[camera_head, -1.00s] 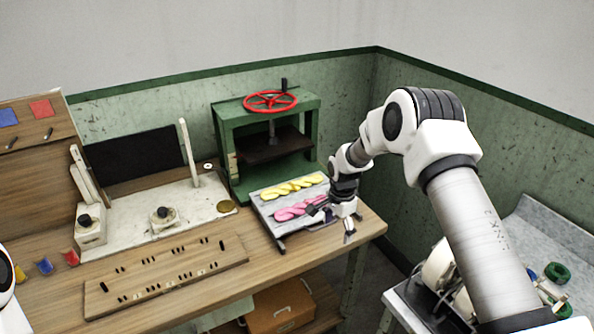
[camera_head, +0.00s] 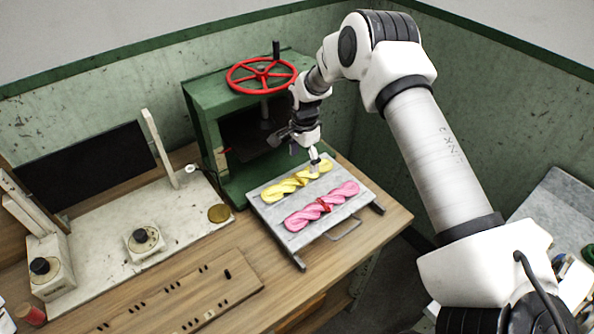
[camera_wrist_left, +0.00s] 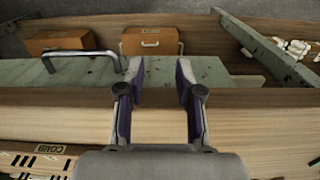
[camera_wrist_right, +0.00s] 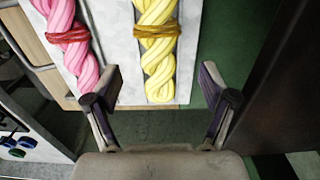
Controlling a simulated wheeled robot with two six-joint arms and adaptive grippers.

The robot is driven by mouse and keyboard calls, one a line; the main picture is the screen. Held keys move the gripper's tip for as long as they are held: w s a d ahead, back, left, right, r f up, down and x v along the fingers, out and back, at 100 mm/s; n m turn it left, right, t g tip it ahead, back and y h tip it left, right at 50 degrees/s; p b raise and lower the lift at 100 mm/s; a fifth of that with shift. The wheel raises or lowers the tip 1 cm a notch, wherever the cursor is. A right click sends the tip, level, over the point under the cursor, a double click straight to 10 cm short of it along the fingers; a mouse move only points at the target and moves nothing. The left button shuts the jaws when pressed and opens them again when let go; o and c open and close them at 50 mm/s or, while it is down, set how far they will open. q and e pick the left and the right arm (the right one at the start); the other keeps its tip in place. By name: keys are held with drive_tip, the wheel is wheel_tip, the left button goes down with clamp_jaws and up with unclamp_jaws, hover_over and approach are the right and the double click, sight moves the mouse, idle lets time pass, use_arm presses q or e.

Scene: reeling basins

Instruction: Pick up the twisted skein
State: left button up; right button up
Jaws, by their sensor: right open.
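Two twisted skeins lie side by side on a grey tray (camera_head: 349,209). The yellow skein (camera_head: 285,188) is nearer the press, and the pink skein (camera_head: 318,207) is nearer the table's front. Each has a tie around its middle. My right gripper (camera_head: 297,158) is open and empty above the yellow skein, at the press side of the tray. In the right wrist view, the yellow skein (camera_wrist_right: 156,62) lies ahead between the open fingers, and the pink skein (camera_wrist_right: 70,38) is off to the left. My left gripper (camera_wrist_left: 161,75) is open and empty in the left wrist view.
The green press (camera_head: 207,98) with a red handwheel (camera_head: 262,75) stands behind the tray, close to my right gripper. A pale reeling base (camera_head: 110,235) and a wooden peg board (camera_head: 190,305) are to the left. Orange boxes (camera_wrist_left: 150,40) sit below the bench.

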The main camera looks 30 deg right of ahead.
sight(305, 173)
drive_tip(key=shift+s+f+b, duration=0.6)
drive_tip(key=shift+f+b, duration=0.2)
drive_tip(key=shift+b, duration=0.05)
drive_tip(key=f+b, duration=0.1)
drive_tip(key=f, duration=0.1)
drive_tip(key=w+f+b, duration=0.1)
drive_tip(key=f+b, duration=0.1)
drive_tip(key=shift+w+d+f, duration=0.1)
drive_tip(key=shift+d+f, duration=0.05)
drive_tip(key=shift+f, duration=0.05)
drive_tip(key=shift+w, duration=0.15)
drive_tip(key=shift+r, duration=0.2)
drive_tip(key=shift+s+r, duration=0.15)
drive_tip(key=shift+s, duration=0.15)
drive_tip(key=c, duration=0.3)
drive_tip(key=shift+s+r, duration=0.1)
drive_tip(key=shift+s, duration=0.05)
drive_tip(key=c, duration=1)
use_arm(q)
drive_tip(key=f, duration=0.2)
drive_tip(key=s+f, duration=0.1)
drive_tip(key=f, duration=0.2)
drive_tip(key=shift+f, duration=0.2)
use_arm(e)
drive_tip(key=shift+o, duration=0.2)
